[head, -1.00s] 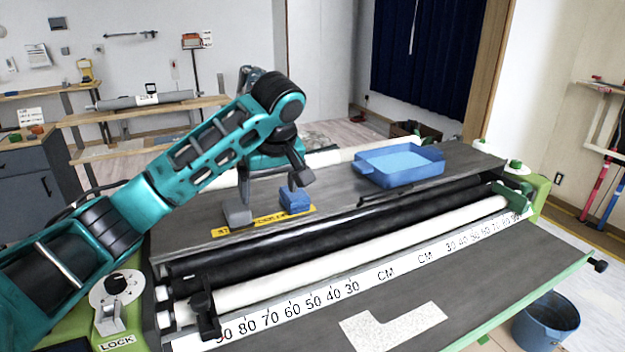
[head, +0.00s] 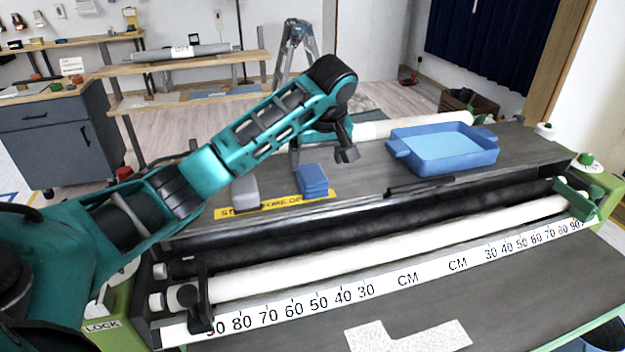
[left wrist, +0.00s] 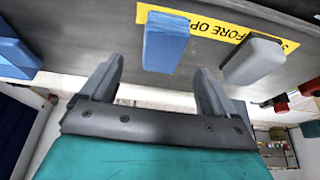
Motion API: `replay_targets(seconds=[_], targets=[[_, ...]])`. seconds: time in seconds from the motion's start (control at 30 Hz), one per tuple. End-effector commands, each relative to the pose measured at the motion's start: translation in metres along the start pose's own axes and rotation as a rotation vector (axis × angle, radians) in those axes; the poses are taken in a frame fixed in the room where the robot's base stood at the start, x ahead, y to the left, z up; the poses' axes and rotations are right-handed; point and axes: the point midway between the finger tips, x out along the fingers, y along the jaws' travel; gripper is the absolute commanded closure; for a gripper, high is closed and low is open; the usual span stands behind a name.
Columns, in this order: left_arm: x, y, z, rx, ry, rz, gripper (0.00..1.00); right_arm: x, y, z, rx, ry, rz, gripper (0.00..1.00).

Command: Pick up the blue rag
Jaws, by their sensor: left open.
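The blue rag (head: 312,180), a small folded block shape, lies on the dark machine top over the yellow label strip. It also shows in the left wrist view (left wrist: 166,42), ahead of the fingers. My left gripper (head: 320,155) is open and empty, just behind and slightly right of the rag in the head view. In the left wrist view its two fingers (left wrist: 158,68) are spread, with the rag beyond the gap between them, not held. My right gripper is not in view.
A grey block (head: 245,191) sits left of the rag and shows in the left wrist view (left wrist: 253,60). A blue tray (head: 447,163) stands on the machine top at right. Black and white rollers (head: 400,250) run along the front, above a numbered scale.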

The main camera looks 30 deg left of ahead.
Motion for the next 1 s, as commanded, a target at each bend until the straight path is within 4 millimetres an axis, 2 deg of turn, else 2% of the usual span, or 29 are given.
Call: replay_targets(seconds=[0.1, 0.27, 0.5, 0.6, 0.87, 1.0], targets=[[0.013, -0.001, 0.0, 0.0, 0.0, -0.001, 0.11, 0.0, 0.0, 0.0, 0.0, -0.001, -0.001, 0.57], [0.024, -0.002, 0.0, 0.0, 0.0, -0.002, 0.11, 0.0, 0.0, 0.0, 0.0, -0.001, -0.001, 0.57], [0.058, -0.005, 0.001, -0.001, -0.002, -0.002, 0.11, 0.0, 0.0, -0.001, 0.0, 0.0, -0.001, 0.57], [0.067, -0.005, 0.001, 0.0, -0.001, -0.001, 0.11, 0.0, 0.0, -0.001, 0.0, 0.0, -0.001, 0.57], [0.069, -0.004, 0.001, 0.0, 0.0, 0.001, 0.11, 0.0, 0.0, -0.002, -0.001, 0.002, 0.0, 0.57], [0.069, -0.004, 0.001, 0.0, 0.0, 0.001, 0.24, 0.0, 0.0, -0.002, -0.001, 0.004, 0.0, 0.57]])
